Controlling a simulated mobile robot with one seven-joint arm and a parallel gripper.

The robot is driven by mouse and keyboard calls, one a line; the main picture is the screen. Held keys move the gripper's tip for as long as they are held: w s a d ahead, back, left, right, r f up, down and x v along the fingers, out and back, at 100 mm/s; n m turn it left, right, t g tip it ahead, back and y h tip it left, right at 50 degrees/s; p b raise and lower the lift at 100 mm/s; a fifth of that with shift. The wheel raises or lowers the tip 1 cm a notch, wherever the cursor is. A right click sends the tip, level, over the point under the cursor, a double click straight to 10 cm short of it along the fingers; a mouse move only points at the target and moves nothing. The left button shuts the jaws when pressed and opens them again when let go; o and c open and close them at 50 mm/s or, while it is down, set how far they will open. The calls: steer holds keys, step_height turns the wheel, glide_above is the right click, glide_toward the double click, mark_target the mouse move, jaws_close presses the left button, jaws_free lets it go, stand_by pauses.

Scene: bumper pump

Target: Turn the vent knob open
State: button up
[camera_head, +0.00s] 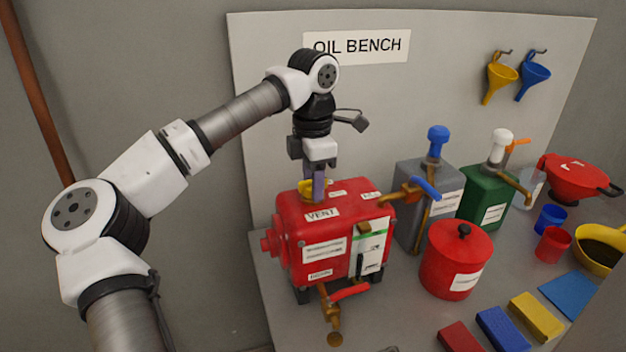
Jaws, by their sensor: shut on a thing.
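The vent knob (305,189) is yellow and sits on top of the red tank (297,266), just behind the white VENT label (322,214). My gripper (317,189) points straight down from above and is shut on the vent knob. The fingers cover much of the knob, so its turned angle cannot be told. The red tank stands upright on dark feet at the left of the bench.
A brass drain tap with a red handle (350,291) is low on the tank's front. A grey pump can (412,215), a green pump can (478,215) and a red lidded pot (450,270) stand to the right. Colored blocks and cups fill the bench's right side.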

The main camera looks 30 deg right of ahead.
steer(key=n, duration=0.5)
steer(key=shift+b, duration=0.35)
steer(key=shift+n+b, duration=0.3)
steer(key=shift+n, duration=2.1)
steer(key=o, duration=1)
steer(key=shift+r, duration=0.1)
step_height(320, 180, up, 14)
steer(key=shift+b, duration=0.3)
steer(key=shift+f, duration=0.2)
